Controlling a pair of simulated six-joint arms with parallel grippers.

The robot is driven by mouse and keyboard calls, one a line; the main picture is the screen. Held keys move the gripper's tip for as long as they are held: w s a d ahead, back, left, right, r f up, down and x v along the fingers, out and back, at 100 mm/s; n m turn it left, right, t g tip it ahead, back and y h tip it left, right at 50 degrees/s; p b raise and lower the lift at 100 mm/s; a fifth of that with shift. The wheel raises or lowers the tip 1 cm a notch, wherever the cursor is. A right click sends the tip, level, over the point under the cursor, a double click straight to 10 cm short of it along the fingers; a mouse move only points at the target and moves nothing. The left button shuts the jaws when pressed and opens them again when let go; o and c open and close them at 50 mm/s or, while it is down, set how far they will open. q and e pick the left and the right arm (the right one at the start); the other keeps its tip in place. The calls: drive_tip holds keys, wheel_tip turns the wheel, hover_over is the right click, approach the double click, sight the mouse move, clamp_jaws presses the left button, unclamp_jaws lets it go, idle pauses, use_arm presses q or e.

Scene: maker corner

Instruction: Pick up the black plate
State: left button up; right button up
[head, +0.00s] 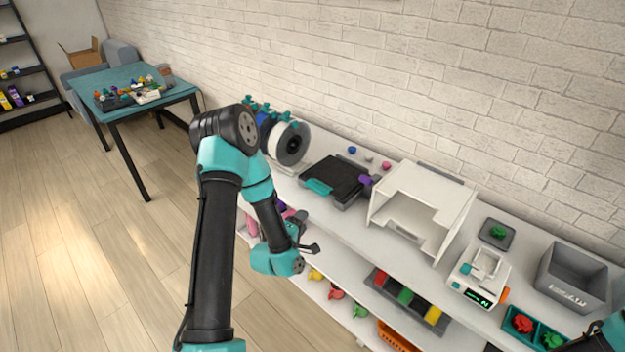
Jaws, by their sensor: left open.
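The black plate (338,176) lies flat on the white shelf top, on a dark grey base, with a teal tab (319,187) at its front edge and a purple piece (366,180) at its right. My left gripper (309,247) is open, in front of and below the plate, near the shelf's front edge. It is apart from the plate and looks empty, though my wrist partly hides its jaws. Only a piece of my right arm shows at the bottom right corner; its gripper is out of view.
A white open-fronted box (425,203) stands close right of the plate. Spools (290,145) stand to its left, and small coloured knobs (369,160) lie behind it. Farther right are a small white machine (478,276) and a grey bin (572,277). The brick wall backs the shelf.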

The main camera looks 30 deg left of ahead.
sight(311, 188)
use_arm(q)
drive_tip(key=a+r, duration=0.1)
drive_tip(key=a+r+n+t+y, duration=0.1)
drive_tip(key=shift+s+a+n, duration=0.3)
drive_tip(key=shift+s, duration=0.1)
drive_tip(key=w, duration=0.4)
drive_tip(key=w+a, duration=0.1)
drive_tip(key=w, duration=0.6)
drive_tip(key=shift+w+a, duration=0.15)
drive_tip(key=shift+w, duration=0.45)
drive_tip(key=shift+w+a, duration=0.2)
drive_tip(key=shift+w, duration=0.65)
drive_tip(key=shift+w+a, duration=0.2)
drive_tip(key=shift+w, duration=0.65)
drive_tip(key=shift+w+a, duration=0.2)
drive_tip(key=shift+w, duration=0.65)
